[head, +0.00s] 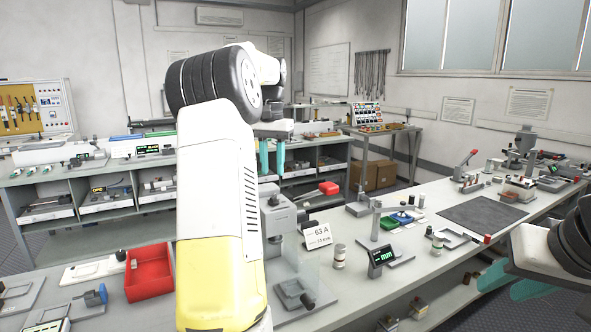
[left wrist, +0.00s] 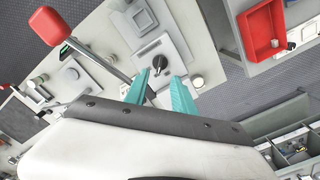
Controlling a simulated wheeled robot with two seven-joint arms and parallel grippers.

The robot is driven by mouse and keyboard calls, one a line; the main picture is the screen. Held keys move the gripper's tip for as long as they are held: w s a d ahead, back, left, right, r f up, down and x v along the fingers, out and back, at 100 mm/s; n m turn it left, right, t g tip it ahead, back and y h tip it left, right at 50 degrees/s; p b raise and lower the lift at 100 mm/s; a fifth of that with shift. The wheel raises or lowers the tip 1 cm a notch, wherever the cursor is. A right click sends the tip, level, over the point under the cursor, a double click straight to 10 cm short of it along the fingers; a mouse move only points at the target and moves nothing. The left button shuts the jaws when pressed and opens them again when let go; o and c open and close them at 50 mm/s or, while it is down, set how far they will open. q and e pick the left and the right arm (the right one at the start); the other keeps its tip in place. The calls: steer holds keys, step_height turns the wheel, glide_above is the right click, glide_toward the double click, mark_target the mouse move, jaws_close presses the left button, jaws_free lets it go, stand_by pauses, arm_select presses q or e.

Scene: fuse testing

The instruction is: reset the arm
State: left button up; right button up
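My left arm rises through the middle of the head view, its wrist bent over at the top. My left gripper (head: 272,172) points down with its two teal fingers apart and nothing between them. The left wrist view also shows the left gripper (left wrist: 160,80) with its fingers spread and empty, above a bench device with a red-knobbed lever (left wrist: 53,26). My right gripper (head: 498,286) is at the lower right edge of the head view. Its teal fingers look apart and nothing shows between them.
The bench (head: 350,290) carries a press with a red handle (head: 329,188), a "63 A" sign (head: 318,235), a green display (head: 381,256) and a dark mat (head: 482,217). A red bin (head: 149,272) stands left of my left arm. A shelf unit (head: 120,213) stands behind.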

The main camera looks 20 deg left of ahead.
arm_select(q)
steer(key=s+d+r+m+t+h, duration=0.1)
steer(key=s+d+t, duration=0.3)
steer(key=s+d, duration=1.3)
steer(key=s+d+f+t, duration=0.1)
steer(key=s+d+f, duration=0.1)
steer(key=s+f, duration=0.1)
steer(key=s+d+f+t+h, duration=0.1)
steer(key=s+d+f, duration=0.1)
steer(key=s, duration=0.3)
steer(key=shift+s+d+f+m, duration=0.3)
steer(key=shift+s+d+f, duration=0.1)
steer(key=shift+d, duration=0.05)
